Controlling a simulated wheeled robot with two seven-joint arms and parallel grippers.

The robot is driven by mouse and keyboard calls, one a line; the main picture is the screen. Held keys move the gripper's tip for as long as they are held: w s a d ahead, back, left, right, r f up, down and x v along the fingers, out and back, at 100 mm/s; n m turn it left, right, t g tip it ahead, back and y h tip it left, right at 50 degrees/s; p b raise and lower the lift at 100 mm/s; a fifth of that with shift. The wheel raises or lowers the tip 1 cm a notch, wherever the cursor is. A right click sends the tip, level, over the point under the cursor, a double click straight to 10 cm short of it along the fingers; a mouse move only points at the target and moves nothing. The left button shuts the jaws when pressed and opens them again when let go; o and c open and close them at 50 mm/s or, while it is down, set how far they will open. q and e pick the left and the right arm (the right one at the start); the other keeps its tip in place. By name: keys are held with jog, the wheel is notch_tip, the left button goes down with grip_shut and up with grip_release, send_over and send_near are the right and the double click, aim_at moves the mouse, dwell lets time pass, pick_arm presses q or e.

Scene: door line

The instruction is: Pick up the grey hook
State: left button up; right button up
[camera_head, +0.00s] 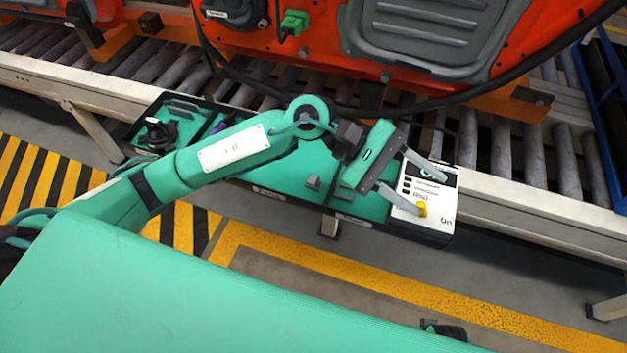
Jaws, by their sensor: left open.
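A small grey piece (313,182), which may be the grey hook, sits on the green floor of the middle part of a black-rimmed tray (262,191). Its exact shape is too small to tell. My left gripper (433,194) is open, with its two grey fingers spread over the white panel (408,203) at the tray's right end. It is to the right of the small grey piece and apart from it. Nothing shows held between the fingers. My left arm crosses above the tray and hides part of it.
A yellow part (422,209) shows beside the lower fingertip. A black part (158,133) lies in the tray's left compartment. The tray is by a roller conveyor (497,150). Behind it stands an orange door-like panel (330,55) with a black cable (480,93).

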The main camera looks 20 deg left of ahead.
pick_arm(q)
jog(key=w+a+f+m+t+y, duration=0.1)
jog(key=w+a+f+m+y, duration=0.25)
jog(key=a+f+y, duration=0.2)
jog(key=m+t+y, duration=0.3)
jog(key=m+y, duration=0.1)
jog(key=y, duration=0.5)
send_over(313, 177)
notch_tip(313, 177, down, 3)
jog(key=f, duration=0.8)
jog(key=shift+w, duration=0.25)
jog(key=f, duration=0.2)
jog(key=f+p, duration=0.1)
jog(key=f, duration=0.1)
jog(key=shift+s, duration=0.35)
jog(key=shift+f, duration=0.55)
jog(key=c, duration=1)
pick_arm(e)
jog(key=f, duration=0.3)
jog(key=shift+s+d+f, duration=0.2)
jog(key=shift+s, duration=0.15)
pick_arm(q)
jog(key=shift+r, duration=0.1)
